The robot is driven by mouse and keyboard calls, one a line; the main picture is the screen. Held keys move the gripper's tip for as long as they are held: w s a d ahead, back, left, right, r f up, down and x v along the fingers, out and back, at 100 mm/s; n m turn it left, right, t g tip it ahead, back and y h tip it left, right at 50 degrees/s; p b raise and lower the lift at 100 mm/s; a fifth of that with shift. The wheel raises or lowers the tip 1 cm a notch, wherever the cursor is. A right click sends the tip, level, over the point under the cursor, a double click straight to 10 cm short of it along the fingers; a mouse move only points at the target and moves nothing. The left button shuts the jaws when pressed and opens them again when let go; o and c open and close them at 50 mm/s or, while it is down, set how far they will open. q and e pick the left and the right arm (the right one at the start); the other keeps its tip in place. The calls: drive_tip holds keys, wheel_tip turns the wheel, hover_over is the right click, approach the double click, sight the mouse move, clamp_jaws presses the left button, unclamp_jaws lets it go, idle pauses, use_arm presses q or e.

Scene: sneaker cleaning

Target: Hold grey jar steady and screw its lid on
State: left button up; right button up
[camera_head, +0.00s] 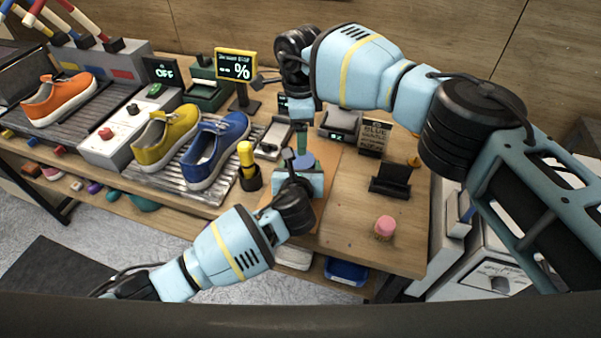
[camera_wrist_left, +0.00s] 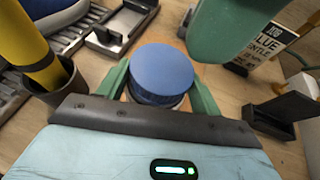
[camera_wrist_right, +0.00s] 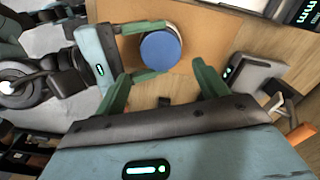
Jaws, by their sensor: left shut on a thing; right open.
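The grey jar (camera_wrist_right: 177,34) stands upright with its round blue lid (camera_wrist_left: 162,70) on top; the lid also shows in the head view (camera_head: 303,162). I cannot tell whether the lid is threaded tight. My left gripper (camera_wrist_right: 152,50) is shut on the jar, one green finger on each side; in the head view (camera_head: 297,172) it comes in from the front. My right gripper (camera_head: 302,143) is open and empty, reaching down above and behind the lid. Its fingers in the right wrist view (camera_wrist_right: 163,78) are apart and not touching the lid. The jar body is mostly hidden.
A dark cup with a yellow-handled tool (camera_head: 248,165) stands left of the jar. A black stand (camera_head: 391,180), a blue label card (camera_head: 374,137) and a pink-topped jar (camera_head: 385,228) are to the right. Blue (camera_head: 215,150), yellow and orange sneakers stand left. The front-right tabletop is mostly clear.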

sight(300, 160)
drive_tip(key=n, duration=0.4)
drive_tip(key=shift+d, duration=0.1)
drive_tip(key=shift+f, duration=0.1)
use_arm(q)
drive_tip(key=shift+f, duration=0.1)
use_arm(e)
drive_tip(key=shift+f, duration=3.9)
drive_tip(key=shift+c, duration=0.3)
drive_tip(key=c, duration=0.8)
drive_tip(key=shift+o, duration=0.2)
drive_tip(key=m, duration=0.5)
use_arm(q)
drive_tip(key=shift+f, duration=0.1)
use_arm(e)
drive_tip(key=m, duration=0.6)
drive_tip(key=o, duration=1.2)
